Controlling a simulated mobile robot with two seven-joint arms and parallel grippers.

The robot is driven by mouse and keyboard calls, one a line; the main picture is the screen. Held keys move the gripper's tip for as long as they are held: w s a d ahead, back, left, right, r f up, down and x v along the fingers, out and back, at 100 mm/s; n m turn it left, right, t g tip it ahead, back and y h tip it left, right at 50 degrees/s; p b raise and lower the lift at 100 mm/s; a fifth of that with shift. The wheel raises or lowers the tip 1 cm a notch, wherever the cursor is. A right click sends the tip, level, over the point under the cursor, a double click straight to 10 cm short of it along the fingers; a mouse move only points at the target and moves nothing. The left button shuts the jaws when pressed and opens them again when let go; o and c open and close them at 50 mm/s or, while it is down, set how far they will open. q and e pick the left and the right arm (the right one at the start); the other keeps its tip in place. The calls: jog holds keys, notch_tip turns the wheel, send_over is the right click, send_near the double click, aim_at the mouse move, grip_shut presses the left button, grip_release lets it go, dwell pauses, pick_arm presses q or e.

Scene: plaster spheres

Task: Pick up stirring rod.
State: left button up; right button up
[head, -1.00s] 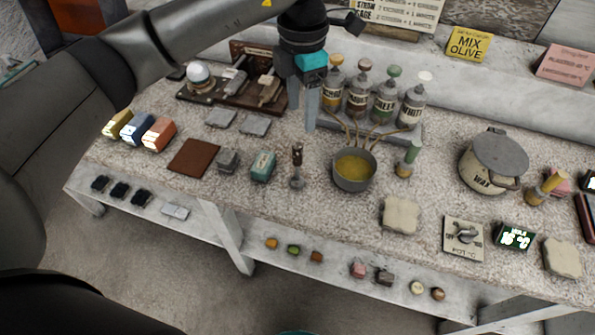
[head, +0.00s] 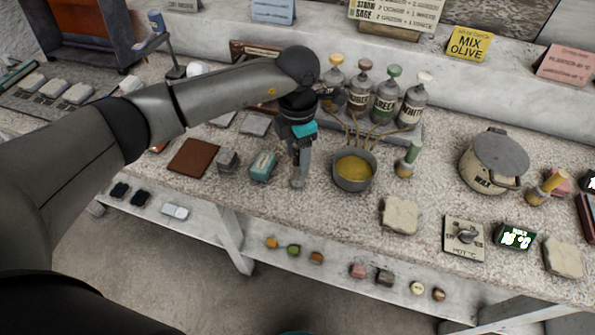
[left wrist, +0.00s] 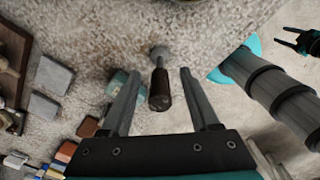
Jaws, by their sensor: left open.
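The stirring rod (left wrist: 160,88) stands upright with a dark brown handle and a grey foot. In the left wrist view it lies between the two fingers of my left gripper (left wrist: 156,98), with a gap on each side. In the head view my left gripper (head: 299,165) points down over the rod's spot, left of the pot, and hides most of the rod. The left gripper is open and holds nothing. My right gripper (left wrist: 297,42) shows small at the upper right of the left wrist view, its prongs apart and empty.
A grey pot (head: 353,180) with yellow contents stands close to the right of the left gripper. A teal block (head: 263,166) sits close to its left. Labelled bottles (head: 384,100) stand behind. The bench's front edge is just in front.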

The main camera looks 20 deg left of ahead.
pick_arm(q)
jog(key=shift+c, duration=0.4)
grip_shut()
